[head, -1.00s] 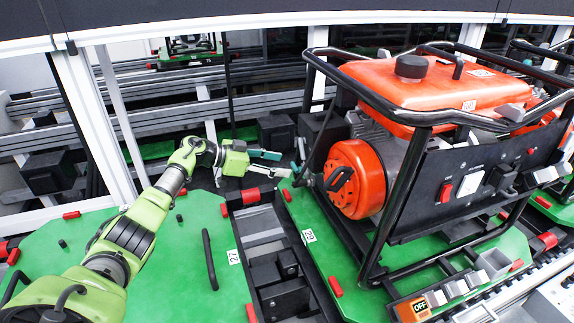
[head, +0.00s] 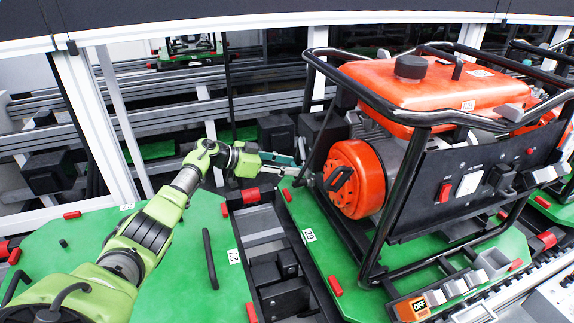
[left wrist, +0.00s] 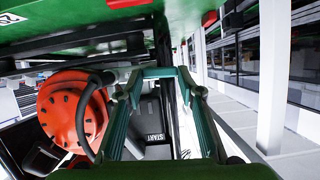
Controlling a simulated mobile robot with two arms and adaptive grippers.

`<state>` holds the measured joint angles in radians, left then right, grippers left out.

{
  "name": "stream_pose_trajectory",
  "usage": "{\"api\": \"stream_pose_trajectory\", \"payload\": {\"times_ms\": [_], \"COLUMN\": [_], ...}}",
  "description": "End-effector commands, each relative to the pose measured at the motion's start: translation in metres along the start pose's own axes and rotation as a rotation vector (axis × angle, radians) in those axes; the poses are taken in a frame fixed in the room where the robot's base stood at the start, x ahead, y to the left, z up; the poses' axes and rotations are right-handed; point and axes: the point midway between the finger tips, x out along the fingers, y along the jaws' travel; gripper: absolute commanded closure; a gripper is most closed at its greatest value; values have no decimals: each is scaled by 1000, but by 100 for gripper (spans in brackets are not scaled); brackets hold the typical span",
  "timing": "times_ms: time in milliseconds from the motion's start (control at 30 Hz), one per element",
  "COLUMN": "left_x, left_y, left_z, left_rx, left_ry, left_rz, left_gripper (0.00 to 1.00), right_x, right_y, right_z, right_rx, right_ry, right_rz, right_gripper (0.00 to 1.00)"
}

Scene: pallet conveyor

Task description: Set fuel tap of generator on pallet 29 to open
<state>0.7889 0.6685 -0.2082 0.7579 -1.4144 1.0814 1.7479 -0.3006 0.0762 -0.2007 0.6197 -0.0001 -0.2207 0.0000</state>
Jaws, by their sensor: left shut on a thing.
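The orange-tanked generator (head: 430,85) stands in its black tube frame on green pallet 29 (head: 325,265). Its round orange starter cover (head: 355,175) faces my left arm and also shows in the left wrist view (left wrist: 62,108). My left gripper (head: 296,168) is at this end of the generator, by the frame post. In the left wrist view its teal fingers (left wrist: 170,76) come together on a small part. The part looks like the fuel tap, but the fingers hide most of it, and its setting cannot be read. My right gripper is not in view.
Green pallet 27 (head: 165,265) lies left under my left arm, with a black handle (head: 210,258). A gap with dark conveyor parts (head: 280,285) separates the pallets. An OFF sign (head: 419,304) is at pallet 29's front. White posts (head: 85,125) and rails stand behind.

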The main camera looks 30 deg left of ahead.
Motion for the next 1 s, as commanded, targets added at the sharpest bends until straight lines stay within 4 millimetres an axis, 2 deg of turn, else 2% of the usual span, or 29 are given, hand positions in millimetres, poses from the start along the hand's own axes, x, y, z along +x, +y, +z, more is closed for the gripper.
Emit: {"api": "stream_pose_trajectory", "payload": {"times_ms": [100, 300, 667, 700, 767, 1000], "left_x": [-3, -3, -2, -2, -2, -2], "left_y": [1, 4, 4, 3, 3, 4], "left_z": [-5, -5, -2, -2, -2, -3], "left_rx": [62, 179, 210, 210, 209, 208], "left_ry": [-3, -3, -2, -2, -2, -1], "left_rz": [-27, -74, -88, -88, -88, -88], "left_gripper": [87, 87, 87, 63, 49, 49], "right_x": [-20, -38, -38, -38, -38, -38], "right_y": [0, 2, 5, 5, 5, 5], "right_z": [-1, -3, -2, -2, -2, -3], "right_rx": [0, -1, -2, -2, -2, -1], "right_ry": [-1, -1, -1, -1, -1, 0], "right_rz": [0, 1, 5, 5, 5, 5], "right_gripper": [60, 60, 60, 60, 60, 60]}}
